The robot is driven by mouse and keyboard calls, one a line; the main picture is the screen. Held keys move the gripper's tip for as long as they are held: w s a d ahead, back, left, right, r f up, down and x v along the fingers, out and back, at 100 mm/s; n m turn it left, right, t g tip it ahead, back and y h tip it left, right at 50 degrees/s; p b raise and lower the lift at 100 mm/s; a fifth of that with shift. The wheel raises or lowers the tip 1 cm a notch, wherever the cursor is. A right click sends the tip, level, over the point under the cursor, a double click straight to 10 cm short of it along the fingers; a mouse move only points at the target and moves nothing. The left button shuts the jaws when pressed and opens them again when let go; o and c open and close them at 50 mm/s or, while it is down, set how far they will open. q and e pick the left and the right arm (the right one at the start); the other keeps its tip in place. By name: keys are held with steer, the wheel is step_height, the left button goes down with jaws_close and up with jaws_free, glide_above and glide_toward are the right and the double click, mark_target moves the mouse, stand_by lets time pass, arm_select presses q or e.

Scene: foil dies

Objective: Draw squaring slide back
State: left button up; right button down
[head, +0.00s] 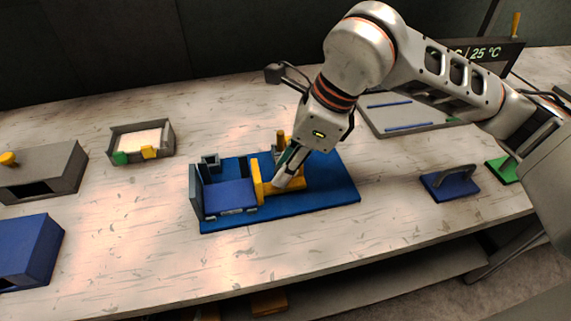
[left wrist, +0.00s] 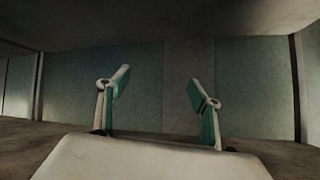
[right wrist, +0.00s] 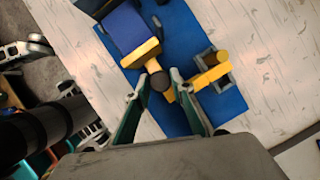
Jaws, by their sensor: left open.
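The squaring slide (head: 257,183) is a yellow upright plate with a yellow foot, on a blue base (head: 335,187). It stands against the right side of a blue block (head: 228,195) between dark end walls. My right gripper (head: 280,183) reaches down at the slide. In the right wrist view the slide's yellow plate (right wrist: 141,52) and a dark-capped round post (right wrist: 158,80) show. The right fingertips (right wrist: 158,86) stand apart on either side of the post; whether they touch it is unclear. My left gripper (left wrist: 158,88) is open and empty, outside the head view.
A second yellow post in a grey bracket (right wrist: 212,72) stands beside the slide. A grey tray (head: 120,137), a grey box (head: 45,172) and a blue box (head: 30,250) lie left. A blue handled block (head: 449,186) lies right. The table front is clear.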

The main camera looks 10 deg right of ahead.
steer(key=shift+d+r, duration=0.1)
steer(key=shift+d, duration=3.55)
steer(key=c, duration=1.8)
jaws_free()
steer(key=shift+d, duration=0.1)
steer(key=shift+o, duration=0.2)
steer(key=v, duration=1.2)
